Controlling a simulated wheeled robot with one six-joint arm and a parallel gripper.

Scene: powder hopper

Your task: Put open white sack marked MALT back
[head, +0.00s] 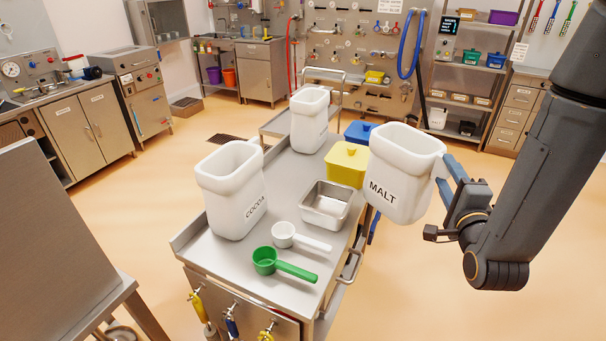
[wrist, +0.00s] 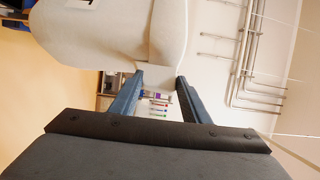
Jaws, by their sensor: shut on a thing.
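The open white sack marked MALT (head: 402,173) hangs in the air at the right of the cart in the head view, slightly tilted, its open mouth upward. My gripper (head: 447,178) reaches it from the right and is shut on its right side. In the wrist view the white sack (wrist: 110,30) fills the upper left, and the blue fingers (wrist: 152,90) close around a narrow white part of it. The exact grip point is partly hidden in the head view.
The steel cart (head: 210,252) bears a white COCOA sack (head: 232,190), another white sack (head: 309,120), a metal pan (head: 325,205), a white scoop (head: 285,235) and a green scoop (head: 266,262).

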